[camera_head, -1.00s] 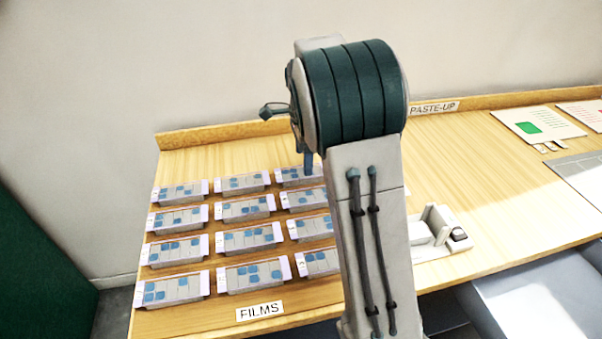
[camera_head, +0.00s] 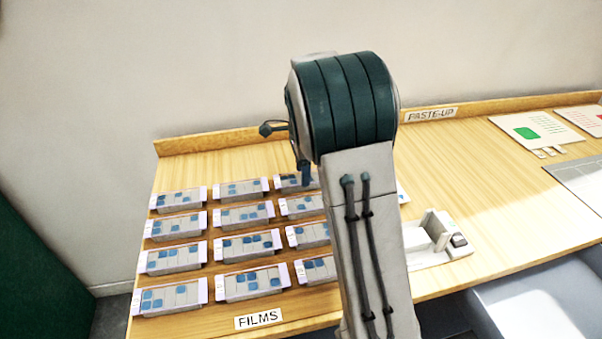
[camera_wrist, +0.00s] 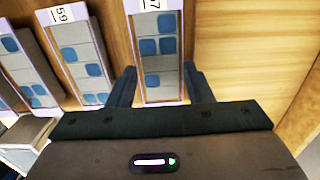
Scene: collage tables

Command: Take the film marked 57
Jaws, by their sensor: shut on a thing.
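In the wrist view, a film (camera_wrist: 158,60) with a grey strip and several blue squares stands between the two fingers of my gripper (camera_wrist: 162,88). The gripper is shut on it across its sides. Its label ends in 7; the first digit is cut and unclear to me. A film marked 59 (camera_wrist: 78,50) lies to its left. In the head view, a gripper finger (camera_head: 305,172) shows at the back-row film (camera_head: 292,183), third from the left; my arm hides the rest. Other films stand in rows, such as one (camera_head: 170,297) at the front left.
The wooden table (camera_head: 480,185) carries a FILMS sign (camera_head: 258,319) at the front and a PASTE-UP sign (camera_head: 432,114) on its back ledge. A pale device (camera_head: 437,237) stands right of my arm. Sheets (camera_head: 535,130) lie farther right. Bare wood lies right of the held film.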

